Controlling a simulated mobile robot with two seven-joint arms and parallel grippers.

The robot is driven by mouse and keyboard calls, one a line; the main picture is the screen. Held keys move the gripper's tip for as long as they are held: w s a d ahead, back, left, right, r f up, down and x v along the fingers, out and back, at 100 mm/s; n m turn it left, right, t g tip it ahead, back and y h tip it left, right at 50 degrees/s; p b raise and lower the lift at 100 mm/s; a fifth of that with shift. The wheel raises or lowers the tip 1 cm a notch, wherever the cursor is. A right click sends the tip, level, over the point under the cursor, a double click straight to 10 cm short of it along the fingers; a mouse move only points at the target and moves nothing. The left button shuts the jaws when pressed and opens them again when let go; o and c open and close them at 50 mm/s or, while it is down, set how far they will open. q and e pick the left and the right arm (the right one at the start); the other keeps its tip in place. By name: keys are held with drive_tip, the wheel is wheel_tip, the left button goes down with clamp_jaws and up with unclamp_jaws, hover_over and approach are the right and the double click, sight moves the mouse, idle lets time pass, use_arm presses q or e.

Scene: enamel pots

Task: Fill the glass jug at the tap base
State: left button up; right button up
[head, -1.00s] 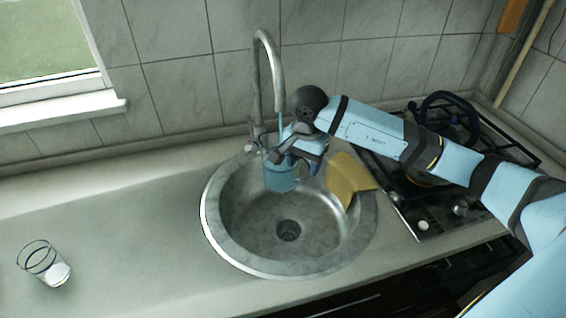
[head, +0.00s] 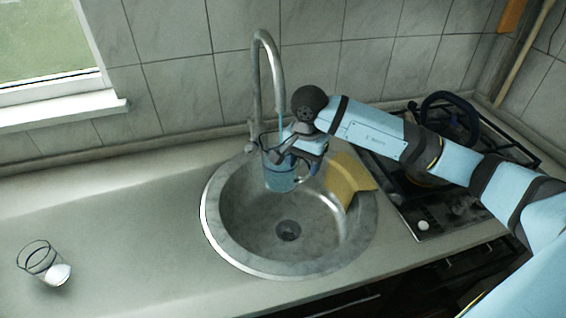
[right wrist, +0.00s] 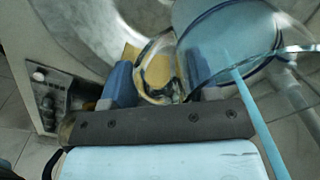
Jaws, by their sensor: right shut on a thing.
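The glass jug (head: 279,180) is held under the spout of the tap (head: 277,75), over the back of the round sink (head: 235,247). A thin blue stream falls from the spout into the jug, and blue water shows inside it. My right gripper (head: 309,160) is shut on the jug's handle, on the jug's right side. In the right wrist view, the clear handle (right wrist: 141,72) is between the blue fingers (right wrist: 160,90), with the jug's body (right wrist: 222,45) above right. The exact water level is hard to read. My left gripper is not in view.
A yellow cloth (head: 349,180) hangs over the sink's right rim. A black gas hob (head: 420,222) with a dark pot (head: 447,118) is at right, under my arm. A glass with white contents (head: 57,273) stands at far left. The counter (head: 130,220) between is clear.

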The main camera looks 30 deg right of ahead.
drive_tip(key=s+a, duration=0.5)
drive_tip(key=s, duration=0.3)
drive_tip(key=shift+a+b, duration=0.2)
drive_tip(key=shift+b, duration=0.2)
drive_tip(key=shift+r, duration=0.1)
idle(0.9)
